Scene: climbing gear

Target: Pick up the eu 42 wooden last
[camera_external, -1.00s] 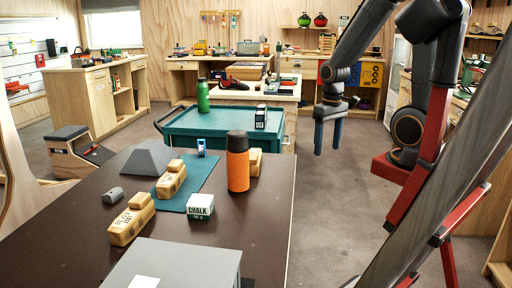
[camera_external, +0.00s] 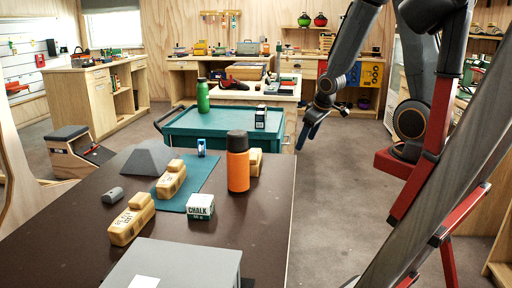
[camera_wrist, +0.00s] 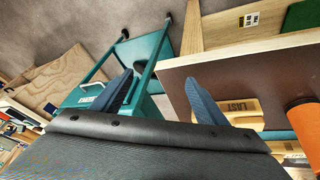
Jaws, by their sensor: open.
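Three tan wooden lasts are on the dark brown table: one near the left front (camera_external: 132,219), one in the middle on a teal mat (camera_external: 171,180), and one partly hidden behind the orange bottle (camera_external: 256,163). Their size marks are too small to read, so I cannot tell which is the EU 42. In the wrist view a last marked "LAST" (camera_wrist: 236,107) lies near the table edge, beyond the right finger. My gripper (camera_external: 306,137) is open and empty in the air, right of the table; its two blue fingers also show in the wrist view (camera_wrist: 162,98).
The orange bottle (camera_external: 238,170) stands close to the rear last. A teal cart (camera_external: 215,125) with a green bottle (camera_external: 203,97) stands behind. Floor right of the table is clear.

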